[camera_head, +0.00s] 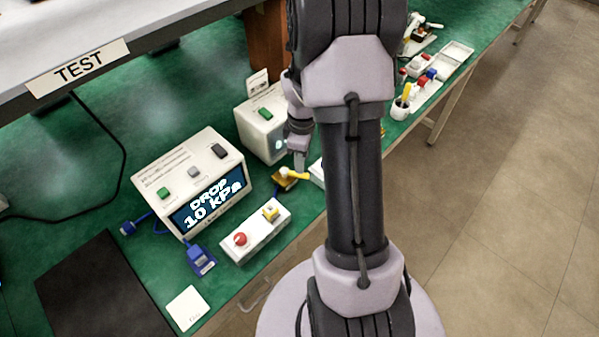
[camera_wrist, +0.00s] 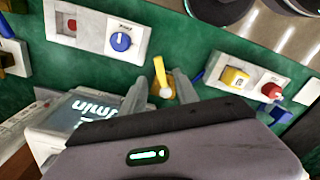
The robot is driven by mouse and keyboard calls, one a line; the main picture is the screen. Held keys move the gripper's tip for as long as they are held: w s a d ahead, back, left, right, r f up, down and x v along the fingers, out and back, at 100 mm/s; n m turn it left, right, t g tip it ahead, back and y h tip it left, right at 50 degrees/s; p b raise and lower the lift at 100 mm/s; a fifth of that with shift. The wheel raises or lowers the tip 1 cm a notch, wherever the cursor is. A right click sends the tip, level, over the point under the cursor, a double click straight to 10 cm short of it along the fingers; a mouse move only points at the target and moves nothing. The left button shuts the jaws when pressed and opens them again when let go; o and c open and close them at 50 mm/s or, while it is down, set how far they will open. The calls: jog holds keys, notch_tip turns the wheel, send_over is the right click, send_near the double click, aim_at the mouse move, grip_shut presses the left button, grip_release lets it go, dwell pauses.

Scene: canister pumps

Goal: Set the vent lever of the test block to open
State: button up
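A yellow lever (camera_wrist: 159,74) on a small yellow block (camera_wrist: 168,92) is in the middle of the wrist view, its arm sticking up in the picture. In the head view the lever (camera_head: 293,174) looks pale yellow, lying sideways over its yellow block (camera_head: 283,184) on the green bench. My gripper (camera_wrist: 159,82) is open and empty; its two fingers show on either side of the lever in the wrist view. In the head view my gripper (camera_head: 300,166) points down just above the lever. I cannot tell whether a finger touches it. My arm hides part of the bench.
A white box with a yellow knob and a red button (camera_head: 257,240) stands close by. A tester reading "DROP 10 kPa" (camera_head: 205,160) is behind it, another white unit (camera_head: 262,140) beyond. A panel with a blue knob (camera_wrist: 121,41) is on the lever's other side. A blue connector (camera_head: 201,260) lies nearby.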

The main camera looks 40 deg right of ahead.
aim_at(296, 175)
notch_tip(296, 175, down, 5)
jog(key=shift+f+b, duration=0.15)
jog(key=shift+b, duration=0.55)
jog(key=shift+c, duration=0.3)
grip_shut()
dwell(0.6)
